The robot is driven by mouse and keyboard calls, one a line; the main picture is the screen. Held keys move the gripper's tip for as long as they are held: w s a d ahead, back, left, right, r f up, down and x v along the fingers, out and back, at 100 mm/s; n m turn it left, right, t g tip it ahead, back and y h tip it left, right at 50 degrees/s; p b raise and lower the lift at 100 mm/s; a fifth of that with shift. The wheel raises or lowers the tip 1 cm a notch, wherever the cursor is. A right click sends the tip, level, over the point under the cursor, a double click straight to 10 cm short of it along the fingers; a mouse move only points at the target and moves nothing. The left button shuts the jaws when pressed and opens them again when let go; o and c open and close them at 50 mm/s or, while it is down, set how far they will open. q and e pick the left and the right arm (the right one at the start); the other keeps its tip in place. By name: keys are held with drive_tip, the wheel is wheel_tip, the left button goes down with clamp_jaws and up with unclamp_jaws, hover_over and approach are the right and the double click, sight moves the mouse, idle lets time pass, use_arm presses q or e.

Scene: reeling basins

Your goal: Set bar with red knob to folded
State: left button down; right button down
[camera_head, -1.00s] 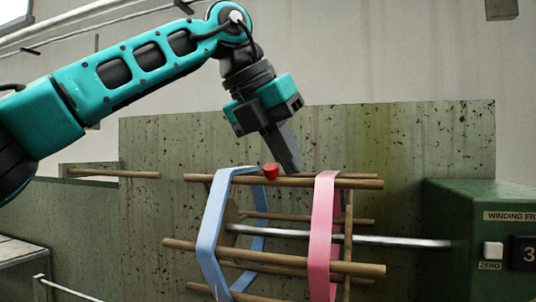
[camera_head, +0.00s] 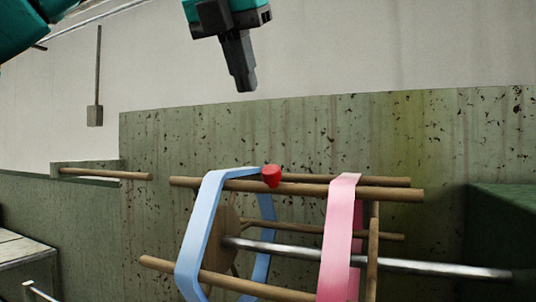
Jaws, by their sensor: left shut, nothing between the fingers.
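The red knob (camera_head: 271,176) sits on the top wooden bar (camera_head: 300,188) of the winding reel, between the two bands. A blue band (camera_head: 205,232) loops over the reel on the left and a pink band (camera_head: 339,235) on the right. My left gripper (camera_head: 245,88) is shut and empty, pointing down, well above the knob and a little to its left, touching nothing. My right gripper is not in view. The lower part of the reel is cut off by the picture's bottom edge.
A metal shaft (camera_head: 400,264) runs through the reel toward a green housing (camera_head: 505,225) at the right. A stained green panel (camera_head: 400,130) stands behind the reel. A grey table (camera_head: 25,252) is at the lower left. The space above the reel is clear.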

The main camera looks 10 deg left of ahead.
sight(269, 172)
use_arm(q)
drive_tip(key=b+x, duration=0.1)
drive_tip(key=x, duration=1.3)
drive_tip(key=shift+w, duration=0.2)
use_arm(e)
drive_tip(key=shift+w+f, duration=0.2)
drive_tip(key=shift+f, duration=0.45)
